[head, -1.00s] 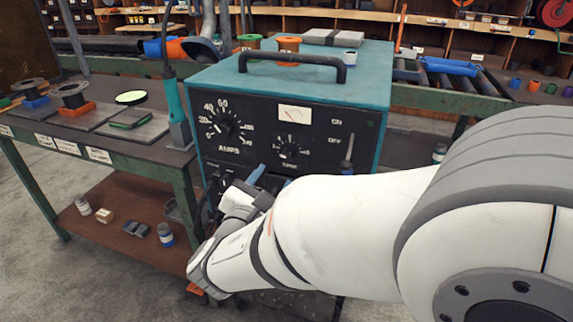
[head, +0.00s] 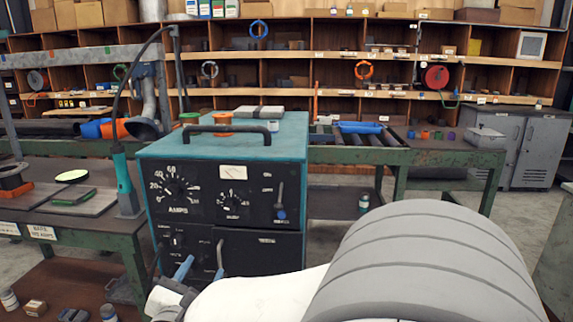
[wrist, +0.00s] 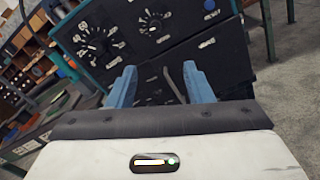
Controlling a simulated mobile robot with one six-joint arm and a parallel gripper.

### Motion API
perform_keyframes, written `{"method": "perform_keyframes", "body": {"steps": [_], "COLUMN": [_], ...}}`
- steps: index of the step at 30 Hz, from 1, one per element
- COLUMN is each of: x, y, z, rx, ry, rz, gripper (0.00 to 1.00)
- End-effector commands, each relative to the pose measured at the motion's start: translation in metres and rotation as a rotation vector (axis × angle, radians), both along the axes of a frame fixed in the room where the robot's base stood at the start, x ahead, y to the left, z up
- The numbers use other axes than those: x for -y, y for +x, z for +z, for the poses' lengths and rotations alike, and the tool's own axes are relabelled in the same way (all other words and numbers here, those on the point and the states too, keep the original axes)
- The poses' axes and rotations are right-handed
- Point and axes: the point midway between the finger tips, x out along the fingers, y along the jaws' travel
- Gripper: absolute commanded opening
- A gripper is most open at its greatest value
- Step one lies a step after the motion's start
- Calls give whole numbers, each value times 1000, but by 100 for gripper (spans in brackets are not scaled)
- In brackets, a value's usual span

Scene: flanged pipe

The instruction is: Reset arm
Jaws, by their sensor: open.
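My gripper (wrist: 160,85) shows in the wrist view with two blue fingers spread apart and nothing between them. It faces the lower front panel of the teal and black welding machine (head: 222,185), near a grey lever. In the head view my gripper (head: 202,262) is low in front of the machine, with part of the wrist cut off by the bottom edge. The machine (wrist: 140,35) also fills the upper middle of the wrist view, tilted, with its dials and a blue-tipped lever.
A green-framed bench (head: 75,215) with plates and a teal torch (head: 125,180) stands left of the machine. A roller conveyor bench (head: 400,155) runs behind it. Shelves (head: 330,75) line the back, and grey cabinets (head: 520,145) stand at the right. Bare floor shows right of the machine.

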Motion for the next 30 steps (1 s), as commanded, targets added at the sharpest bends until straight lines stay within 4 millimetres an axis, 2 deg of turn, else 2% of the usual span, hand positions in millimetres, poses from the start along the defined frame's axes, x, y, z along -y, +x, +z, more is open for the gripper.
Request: {"method": "perform_keyframes", "body": {"steps": [11,17,20,24,27,30], "x": [96,171,216,278,303,315], "y": [19,15,2,-33,-62,-88], "z": [7,8,9,9,10,15], "rx": [-145,-249,-308,-389,-419,-422], "ry": [171,349,495,798,1048,1319], "rz": [-292,-538,-708,-1003,-1198,-1372], "gripper": [46,46,46,46,46,46]}}
